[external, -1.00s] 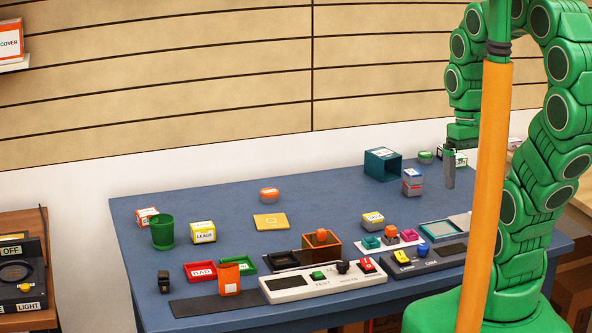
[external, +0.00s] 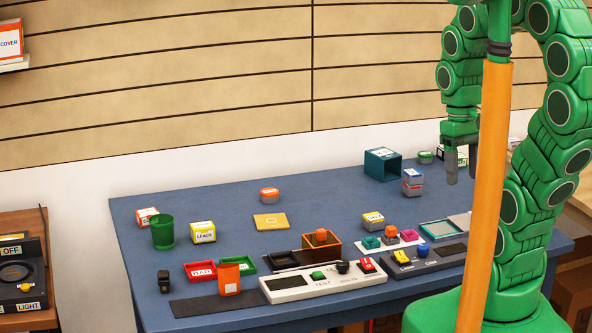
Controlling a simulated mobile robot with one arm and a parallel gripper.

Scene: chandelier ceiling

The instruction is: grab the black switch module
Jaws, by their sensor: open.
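A small black block (external: 164,282), which looks like the black switch module, stands near the front left of the blue table (external: 330,205), beside a dark flat strip. My gripper (external: 462,180) is at the right, above the back right part of the table. Its two grey fingers point down and are apart, with nothing visible between them. It is far from the black block. The orange pole hides part of my arm.
A white panel (external: 312,286) with coloured controls lies at the front. A teal box (external: 382,164) stands at the back. The table's left middle has some free room.

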